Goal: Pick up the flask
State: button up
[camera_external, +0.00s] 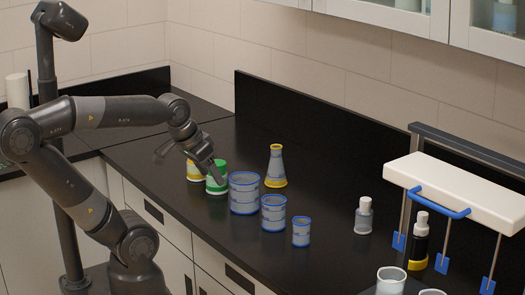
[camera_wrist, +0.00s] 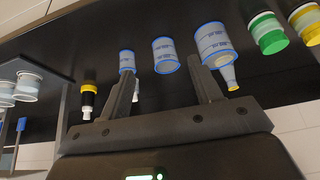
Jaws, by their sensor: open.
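The flask (camera_external: 276,167) is a grey cone with a yellow base ring and a yellow rim. It stands upright on the black counter near the back, behind the blue-rimmed cups. In the wrist view the flask (camera_wrist: 229,76) shows partly, behind the largest blue-rimmed cup (camera_wrist: 214,45) and close to one finger. My gripper (camera_external: 190,164) is to the left of the flask, over the counter by the green and yellow cups. In the wrist view my gripper (camera_wrist: 162,70) has its two fingers wide apart, with nothing held between them.
A white-capped bottle (camera_external: 363,216), a dark bottle (camera_external: 419,243) and a white stand (camera_external: 462,190) are right. Counter between flask and white-capped bottle is clear.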

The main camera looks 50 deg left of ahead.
jog(key=w+a+r+m, duration=0.1)
jog(key=w+a+r, duration=0.25)
jog(key=w, duration=0.75)
jog(key=m+g+h, duration=0.1)
jog(key=m, duration=0.1)
send_over(281, 157)
jog(key=s+a, duration=0.2)
jog(key=a, duration=0.1)
jog(key=f, duration=1)
jog(key=shift+s+d, duration=0.1)
jog(key=shift+s, duration=0.1)
jog(key=shift+d+x, duration=0.25)
jog(key=shift+x, duration=1.1)
jog(key=shift+d+x, duration=0.25)
jog(key=shift+x, duration=1.1)
jog(key=shift+w+r, duration=0.15)
jog(key=shift+r, duration=0.05)
jog(key=shift+c, duration=0.2)
grip_shut()
